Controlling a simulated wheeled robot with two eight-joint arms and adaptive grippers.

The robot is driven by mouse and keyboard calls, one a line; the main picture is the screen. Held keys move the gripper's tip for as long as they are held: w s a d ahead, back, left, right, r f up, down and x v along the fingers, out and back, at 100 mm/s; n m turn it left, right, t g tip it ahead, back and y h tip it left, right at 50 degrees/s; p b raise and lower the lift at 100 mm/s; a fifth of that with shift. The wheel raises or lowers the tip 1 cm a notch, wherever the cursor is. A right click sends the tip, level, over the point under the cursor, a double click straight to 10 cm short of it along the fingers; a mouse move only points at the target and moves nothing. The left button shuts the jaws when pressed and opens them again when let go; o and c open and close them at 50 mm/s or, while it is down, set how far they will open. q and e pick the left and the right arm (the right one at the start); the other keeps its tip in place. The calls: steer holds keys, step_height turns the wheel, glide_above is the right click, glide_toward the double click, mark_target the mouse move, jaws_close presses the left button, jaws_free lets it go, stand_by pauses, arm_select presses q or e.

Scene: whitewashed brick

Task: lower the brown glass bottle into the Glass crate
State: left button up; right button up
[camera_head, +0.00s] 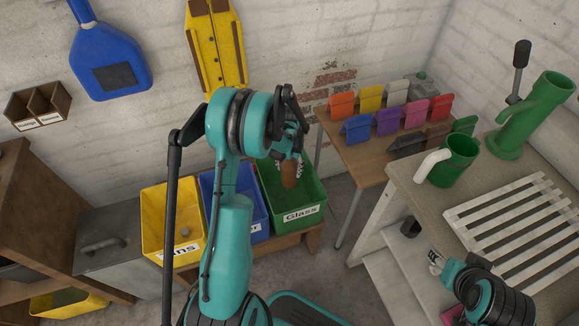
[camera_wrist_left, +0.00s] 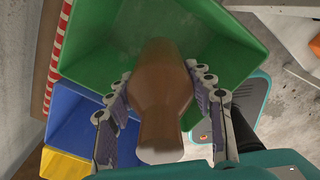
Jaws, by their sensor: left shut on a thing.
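The brown glass bottle (camera_head: 289,175) shows in the head view at the green Glass crate (camera_head: 302,215), partly hidden by my left gripper (camera_head: 292,150). In the left wrist view the bottle (camera_wrist_left: 161,95) lies between the fingers of my left gripper (camera_wrist_left: 163,100), which is shut on it. The green crate (camera_wrist_left: 225,40) is behind the bottle in that view, and its open inside surrounds the bottle's far end. I cannot tell how deep the bottle is.
A blue crate (camera_head: 247,205) and a yellow crate (camera_head: 170,215) stand left of the green one on a wooden bench. A table (camera_head: 345,150) with several coloured holders is behind right. A workbench (camera_head: 420,185) with a green mug (camera_head: 458,158) and white slatted rack (camera_head: 520,225) stands right.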

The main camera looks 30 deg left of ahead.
mark_target(289, 184)
arm_select(q)
steer(key=shift+f, duration=5.45)
steer(key=shift+f, duration=0.1)
steer(key=o, duration=1.5)
